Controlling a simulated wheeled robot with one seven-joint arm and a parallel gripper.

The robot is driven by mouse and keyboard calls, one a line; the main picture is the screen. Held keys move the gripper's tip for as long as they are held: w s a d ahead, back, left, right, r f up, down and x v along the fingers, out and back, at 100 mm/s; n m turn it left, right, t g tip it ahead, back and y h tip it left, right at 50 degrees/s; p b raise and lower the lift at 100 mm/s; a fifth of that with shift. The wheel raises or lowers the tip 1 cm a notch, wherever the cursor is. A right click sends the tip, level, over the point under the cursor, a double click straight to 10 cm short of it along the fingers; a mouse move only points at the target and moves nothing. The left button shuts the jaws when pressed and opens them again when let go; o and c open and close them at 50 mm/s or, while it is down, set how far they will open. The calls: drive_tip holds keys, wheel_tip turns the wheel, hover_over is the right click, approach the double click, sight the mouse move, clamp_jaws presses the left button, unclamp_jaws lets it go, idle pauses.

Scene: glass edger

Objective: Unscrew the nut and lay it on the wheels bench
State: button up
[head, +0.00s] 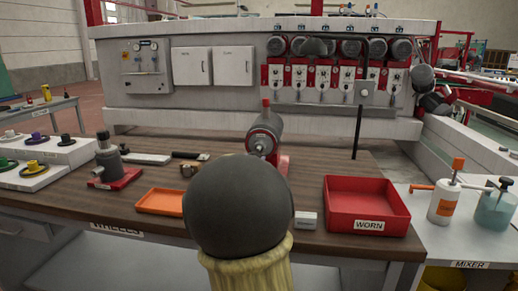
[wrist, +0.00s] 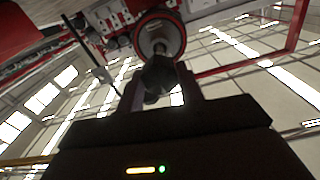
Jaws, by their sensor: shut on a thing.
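The nut (wrist: 160,74) is a dark faceted piece in the wrist view. My gripper (wrist: 162,82) is shut on it, with one finger on each side. Just beyond it is the round grey and red face of the spindle (wrist: 174,32); I cannot tell whether the nut is still on its thread. In the head view the spindle unit (head: 266,137) stands on the wheels bench (head: 330,166), a brown wooden top with a WHEELS label. There my own dark, rounded arm part hides my gripper and the nut.
An orange tray (head: 160,202) lies left of my arm, and a red WORN bin (head: 366,204) is at the right. A red-based dark jack-like tool (head: 112,166) stands at the left. A thin dark post (head: 357,132) rises behind the bin. Bare wood shows between spindle and bin.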

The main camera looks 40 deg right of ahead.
drive_tip(key=p+v, duration=0.1)
drive_tip(key=v, duration=0.7)
idle(0.5)
drive_tip(key=shift+a, duration=0.15)
